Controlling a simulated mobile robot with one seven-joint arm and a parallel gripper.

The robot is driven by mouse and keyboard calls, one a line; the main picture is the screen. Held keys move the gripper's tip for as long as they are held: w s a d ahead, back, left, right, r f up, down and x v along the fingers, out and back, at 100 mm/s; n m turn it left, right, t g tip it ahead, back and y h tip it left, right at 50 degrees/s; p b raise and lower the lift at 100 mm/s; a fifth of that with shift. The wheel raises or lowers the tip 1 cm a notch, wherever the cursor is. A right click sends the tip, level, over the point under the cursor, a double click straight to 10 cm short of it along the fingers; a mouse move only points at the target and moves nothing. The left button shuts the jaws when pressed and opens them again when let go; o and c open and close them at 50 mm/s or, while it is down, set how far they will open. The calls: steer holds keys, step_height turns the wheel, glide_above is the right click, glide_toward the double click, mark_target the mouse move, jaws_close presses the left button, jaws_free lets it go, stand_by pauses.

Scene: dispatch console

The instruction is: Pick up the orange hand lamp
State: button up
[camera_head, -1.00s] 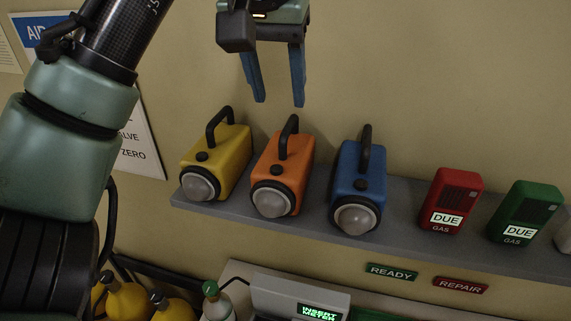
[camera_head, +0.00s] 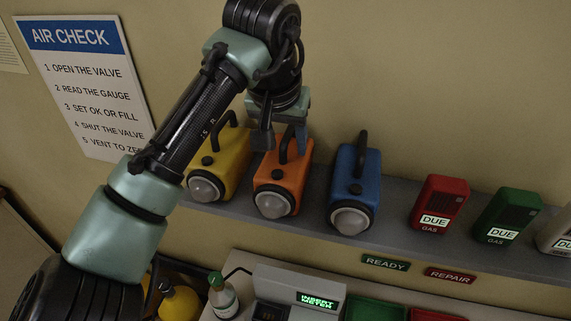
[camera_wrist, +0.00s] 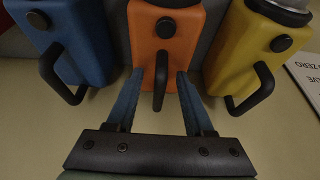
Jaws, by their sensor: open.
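The orange hand lamp (camera_head: 292,181) stands on the grey shelf between a yellow lamp and a blue lamp, its round lens facing out and its black handle on top. My gripper (camera_head: 280,146) is at the top of the orange lamp, around its handle. In the wrist view, the two blue fingers of my gripper (camera_wrist: 156,82) are apart, one on each side of the black handle of the orange lamp (camera_wrist: 165,45). The handle lies between them, with a gap visible on both sides. The fingertips are partly hidden in the head view.
The yellow lamp (camera_head: 228,168) and the blue lamp (camera_head: 353,192) stand close on either side. A red gas meter (camera_head: 439,203) and a green one (camera_head: 507,215) stand farther right on the shelf (camera_head: 395,239). The wall is close behind.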

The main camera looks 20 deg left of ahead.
jaws_close()
steer(key=shift+r, duration=0.1)
stand_by(1.3)
